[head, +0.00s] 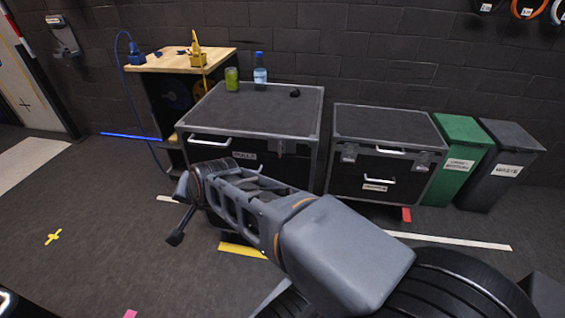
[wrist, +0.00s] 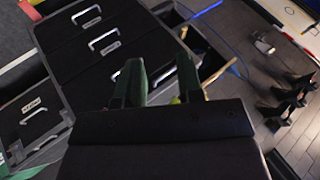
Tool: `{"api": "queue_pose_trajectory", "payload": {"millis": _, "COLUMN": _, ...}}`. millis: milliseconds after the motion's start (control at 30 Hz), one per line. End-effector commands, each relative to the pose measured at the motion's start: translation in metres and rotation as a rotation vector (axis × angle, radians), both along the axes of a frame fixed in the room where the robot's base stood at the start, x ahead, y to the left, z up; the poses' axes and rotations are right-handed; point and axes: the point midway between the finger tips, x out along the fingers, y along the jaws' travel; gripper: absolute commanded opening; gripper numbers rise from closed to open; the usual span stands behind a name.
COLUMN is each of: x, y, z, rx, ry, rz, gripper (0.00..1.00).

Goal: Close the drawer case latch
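The drawer case (head: 265,115) is a black case with grey metal edges. Its front has drawers with pale handles (head: 209,141), partly hidden behind my arm. A small dark latch piece (head: 281,148) shows near the upper right of its front; I cannot tell whether it is open or closed. The wrist view shows the drawer fronts tilted, with several silver handles (wrist: 104,39). My gripper (head: 180,212) is in front of the case at its lower left, apart from it.
A green can (head: 232,79), a blue-labelled bottle (head: 260,72) and a dark lump (head: 295,93) stand on the case. A second latched case (head: 385,125), a green bin (head: 458,150) and a grey bin (head: 505,160) stand right. A wooden-topped bench (head: 180,60) stands left.

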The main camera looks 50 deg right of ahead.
Motion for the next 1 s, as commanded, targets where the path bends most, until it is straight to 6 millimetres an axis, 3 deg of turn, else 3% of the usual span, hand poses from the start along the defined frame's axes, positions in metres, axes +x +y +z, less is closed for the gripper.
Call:
{"api": "queue_pose_trajectory", "payload": {"millis": 33, "x": 0.017, "y": -0.016, "z": -0.038, "rx": 0.132, "ry": -0.087, "rz": -0.189, "gripper": 0.34}}
{"api": "queue_pose_trajectory", "payload": {"millis": 200, "x": 0.055, "y": -0.088, "z": -0.064, "rx": 0.634, "ry": -0.446, "rz": -0.798, "gripper": 0.34}}
{"api": "queue_pose_trajectory", "payload": {"millis": 400, "x": 0.054, "y": -0.175, "z": -0.089, "rx": 1.182, "ry": -0.903, "rz": -1.266, "gripper": 0.34}}
{"api": "queue_pose_trajectory", "payload": {"millis": 500, "x": 0.042, "y": -0.209, "z": -0.1, "rx": 1.401, "ry": -1.111, "rz": -1.392, "gripper": 0.34}}
{"api": "queue_pose_trajectory", "payload": {"millis": 700, "x": 0.019, "y": -0.249, "z": -0.113, "rx": 1.682, "ry": -1.411, "rz": -1.484, "gripper": 0.34}}
{"api": "queue_pose_trajectory", "payload": {"millis": 833, "x": 0.013, "y": -0.262, "z": -0.116, "rx": 1.76, "ry": -1.503, "rz": -1.494, "gripper": 0.34}}
{"api": "queue_pose_trajectory", "payload": {"millis": 1000, "x": 0.021, "y": -0.283, "z": -0.116, "rx": 1.784, "ry": -1.533, "rz": -1.496, "gripper": 0.34}}
